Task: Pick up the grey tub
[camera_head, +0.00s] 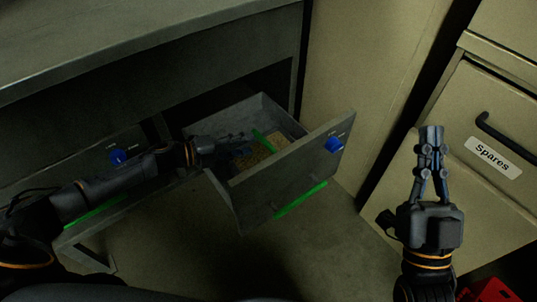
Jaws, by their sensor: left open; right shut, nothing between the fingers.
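A grey open-topped box (290,178) is slid out of the grey cabinet like a drawer. Tan grainy material and a green strip show inside it. I make out no separate grey tub; I cannot tell whether this box is the tub or whether one lies hidden inside. My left gripper (238,146) reaches in from the left over the box's left wall, with its open fingers above or inside the box. I cannot tell whether they touch anything. My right gripper (431,138) is shut and empty, pointing up in front of the beige cabinet, well right of the box.
The box front carries a blue knob (333,144) and a green strip along its lower edge. Another blue knob (118,157) is on the left. A beige drawer labelled Spares (493,157) has a black handle. A red object (492,291) is at bottom right. The floor below is clear.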

